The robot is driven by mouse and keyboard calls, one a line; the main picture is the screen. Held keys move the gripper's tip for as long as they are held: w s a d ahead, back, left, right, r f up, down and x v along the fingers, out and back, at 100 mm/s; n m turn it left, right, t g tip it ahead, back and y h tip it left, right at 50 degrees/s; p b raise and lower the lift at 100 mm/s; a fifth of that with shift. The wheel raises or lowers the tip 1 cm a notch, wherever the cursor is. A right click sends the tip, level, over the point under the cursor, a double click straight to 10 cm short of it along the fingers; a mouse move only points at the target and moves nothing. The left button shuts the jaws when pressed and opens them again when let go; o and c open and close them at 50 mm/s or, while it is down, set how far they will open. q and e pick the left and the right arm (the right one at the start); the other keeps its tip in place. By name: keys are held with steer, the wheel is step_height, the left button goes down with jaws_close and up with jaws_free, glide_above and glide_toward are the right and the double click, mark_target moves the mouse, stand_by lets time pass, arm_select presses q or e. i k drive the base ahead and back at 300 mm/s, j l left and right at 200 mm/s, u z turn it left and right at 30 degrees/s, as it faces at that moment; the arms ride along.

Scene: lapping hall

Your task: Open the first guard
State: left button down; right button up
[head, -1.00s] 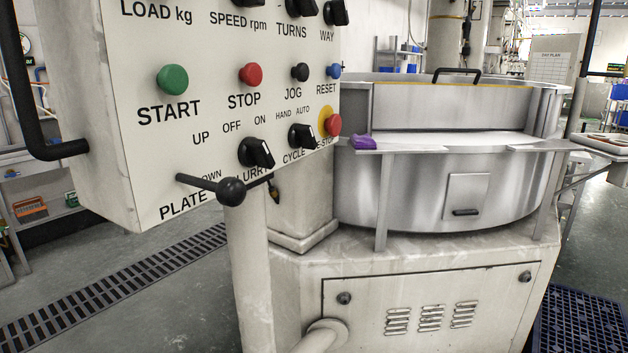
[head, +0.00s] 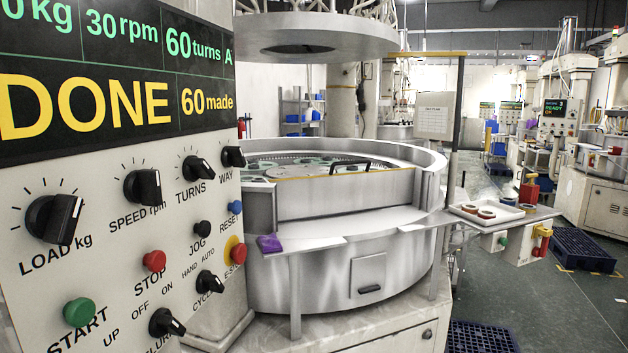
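The guard (head: 345,194) is a curved silver panel with a yellow top edge, standing upright at the front of the round metal tub (head: 345,270) of the nearest machine. It appears closed across the front opening. Behind it, the lapping plate (head: 320,170) with greenish pieces around it shows inside the tub. A small hatch (head: 368,279) with a dark handle is on the tub's front below. Neither of my grippers is in view.
The control panel (head: 120,215) fills the left; its display (head: 90,105) reads DONE, 60 made. A round upper plate (head: 315,38) hangs raised above the tub. A purple cloth (head: 269,243) lies on the front ledge. A side tray (head: 492,212) holds rings. Floor at right is partly clear.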

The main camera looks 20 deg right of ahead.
mark_target(298, 198)
steer(key=i+l+u, duration=0.1)
steer(key=l+u, duration=0.15)
steer(key=u, duration=0.2)
steer(key=l+u, duration=0.25)
steer(key=u, duration=0.15)
steer(key=i+l+u, duration=0.1)
steer(key=l+u, duration=0.65)
steer(key=l, duration=0.4)
steer(key=l+u, duration=0.25)
steer(key=l, duration=0.5)
steer(key=l+z, duration=0.15)
steer(key=l, duration=0.4)
steer(key=i+l+z, duration=0.2)
steer(key=l, duration=0.35)
